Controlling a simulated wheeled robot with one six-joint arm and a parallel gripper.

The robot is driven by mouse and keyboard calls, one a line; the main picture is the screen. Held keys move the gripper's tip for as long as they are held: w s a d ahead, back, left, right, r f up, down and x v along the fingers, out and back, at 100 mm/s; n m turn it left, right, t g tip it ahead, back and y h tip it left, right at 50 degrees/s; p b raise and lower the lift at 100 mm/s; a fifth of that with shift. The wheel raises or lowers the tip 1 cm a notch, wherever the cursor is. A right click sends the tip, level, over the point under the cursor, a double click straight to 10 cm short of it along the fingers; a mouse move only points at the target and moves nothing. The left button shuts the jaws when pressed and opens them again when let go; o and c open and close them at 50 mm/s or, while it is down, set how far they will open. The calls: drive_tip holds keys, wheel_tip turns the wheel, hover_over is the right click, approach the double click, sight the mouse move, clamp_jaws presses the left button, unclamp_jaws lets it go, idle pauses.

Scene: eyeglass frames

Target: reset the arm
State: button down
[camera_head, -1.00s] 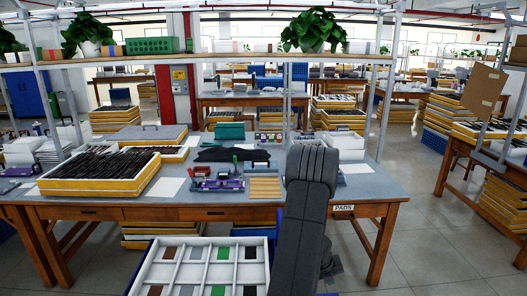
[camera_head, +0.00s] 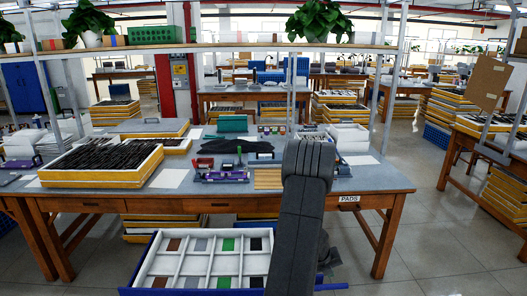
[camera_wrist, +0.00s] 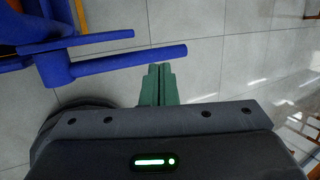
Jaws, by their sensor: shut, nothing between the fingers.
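My gripper (camera_wrist: 159,84) shows in the wrist view as two green fingers held together, with nothing between them. It points over the bare tiled floor, beside blue bars (camera_wrist: 115,66) that lie just past and to the left of its tips. In the head view my dark arm rises in front of the workbench, right of centre, and hides part of the bench top. The gripper itself cannot be seen in the head view.
A workbench (camera_head: 225,205) stands ahead, with a yellow-edged tray (camera_head: 100,177) of dark pieces at its left. A white compartment tray (camera_head: 203,282) with coloured pads sits in front, close to my arm. Clear floor (camera_head: 430,240) lies to the right.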

drive_tip(key=a+r+h+b, duration=0.4)
drive_tip(key=a+h+b, duration=0.2)
drive_tip(key=b, duration=0.5)
drive_tip(key=shift+a+r+n+t+h+b, duration=0.3)
drive_tip(key=shift+a+n+h+b, duration=0.1)
drive_tip(key=shift+a, duration=0.2)
drive_tip(key=shift+s, duration=0.15)
